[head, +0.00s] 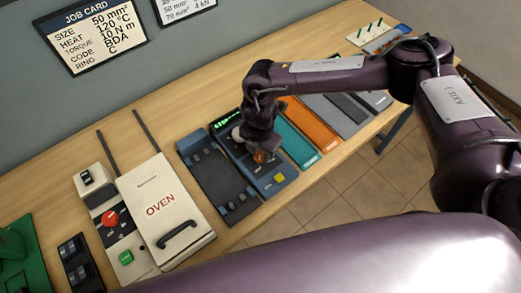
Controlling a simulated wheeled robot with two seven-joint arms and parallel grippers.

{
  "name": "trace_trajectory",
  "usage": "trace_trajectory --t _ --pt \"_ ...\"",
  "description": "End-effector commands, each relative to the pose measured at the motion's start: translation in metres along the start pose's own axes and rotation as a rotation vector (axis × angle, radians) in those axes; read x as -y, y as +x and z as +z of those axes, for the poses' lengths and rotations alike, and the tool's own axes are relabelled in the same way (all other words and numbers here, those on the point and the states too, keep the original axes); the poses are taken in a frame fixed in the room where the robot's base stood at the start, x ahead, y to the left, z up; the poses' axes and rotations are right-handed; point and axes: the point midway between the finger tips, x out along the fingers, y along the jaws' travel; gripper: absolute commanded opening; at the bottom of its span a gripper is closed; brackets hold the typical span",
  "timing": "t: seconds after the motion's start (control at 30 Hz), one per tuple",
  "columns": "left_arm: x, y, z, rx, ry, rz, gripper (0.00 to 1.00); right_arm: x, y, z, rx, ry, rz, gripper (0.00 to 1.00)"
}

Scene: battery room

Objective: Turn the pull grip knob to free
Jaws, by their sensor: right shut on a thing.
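My right gripper (262,150) reaches down onto a dark blue instrument (275,188) with a green lit display and a yellow button. It is shut on a small knob on that instrument's face, and an orange-red bit shows at the fingertips. The gripper and wrist hide most of the knob, so its pointer and its marks cannot be read. A pale rounded part (237,132) shows just left of the wrist. My left gripper is not in view.
Left of the instrument are a dark tray-like unit (218,180) and a white oven (160,207) with a red knob beside it. Teal (297,142) and orange (312,124) panels lie close on the right. A job card (94,33) hangs on the wall.

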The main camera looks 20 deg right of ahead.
Motion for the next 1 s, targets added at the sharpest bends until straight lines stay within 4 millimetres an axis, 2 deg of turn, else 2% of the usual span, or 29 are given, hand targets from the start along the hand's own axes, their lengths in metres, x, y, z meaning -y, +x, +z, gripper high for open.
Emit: trace_trajectory --t 0.27,1.0 --pt "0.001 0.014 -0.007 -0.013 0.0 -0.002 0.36 -0.001 0.003 0.001 0.002 -0.143 0.001 0.11" --pt "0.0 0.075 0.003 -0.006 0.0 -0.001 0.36 -0.004 0.003 0.0 0.004 -0.834 0.003 0.11"
